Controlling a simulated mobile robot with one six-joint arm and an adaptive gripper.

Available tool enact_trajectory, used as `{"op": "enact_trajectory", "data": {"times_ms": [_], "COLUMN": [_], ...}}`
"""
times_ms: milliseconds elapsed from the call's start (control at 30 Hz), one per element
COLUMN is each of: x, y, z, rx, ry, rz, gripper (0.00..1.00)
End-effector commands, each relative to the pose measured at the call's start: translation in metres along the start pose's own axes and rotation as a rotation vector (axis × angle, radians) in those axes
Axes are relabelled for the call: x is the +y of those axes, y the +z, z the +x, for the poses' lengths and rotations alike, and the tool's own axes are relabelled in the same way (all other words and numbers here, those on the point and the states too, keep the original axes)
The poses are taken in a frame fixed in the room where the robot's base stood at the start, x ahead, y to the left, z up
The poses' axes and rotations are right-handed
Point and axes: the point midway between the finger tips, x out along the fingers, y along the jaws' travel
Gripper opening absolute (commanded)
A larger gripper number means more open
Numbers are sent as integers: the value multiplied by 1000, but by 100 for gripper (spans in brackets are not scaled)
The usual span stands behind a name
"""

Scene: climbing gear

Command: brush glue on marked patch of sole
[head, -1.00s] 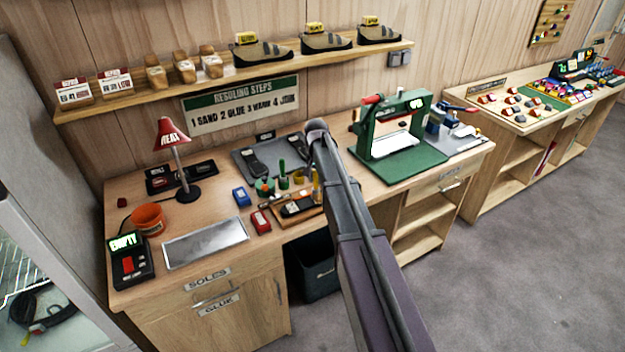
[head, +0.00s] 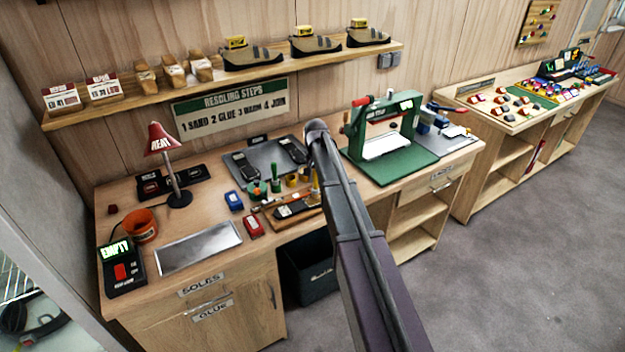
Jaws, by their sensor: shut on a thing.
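A dark sole (head: 297,207) lies on a small wooden tray (head: 283,222) in the middle of the bench. Its marked patch is too small to make out. I cannot tell which holds glue. A thin yellow upright piece (head: 315,182) shows beside my arm, at the tray's right end; I cannot tell if it is the brush. My arm link covers the area to the right, and my gripper is hidden behind it.
Two more soles lie on a grey mat (head: 262,153) at the back. A green press (head: 385,145) stands right of my arm.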

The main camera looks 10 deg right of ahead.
Motion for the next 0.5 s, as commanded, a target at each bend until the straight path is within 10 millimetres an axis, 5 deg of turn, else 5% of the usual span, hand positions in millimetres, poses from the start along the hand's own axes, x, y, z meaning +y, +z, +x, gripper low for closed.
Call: {"op": "enact_trajectory", "data": {"times_ms": [500], "x": [12], "y": [-11], "z": [1], "rx": [0], "ry": [0], "rz": [-1], "gripper": [0]}}
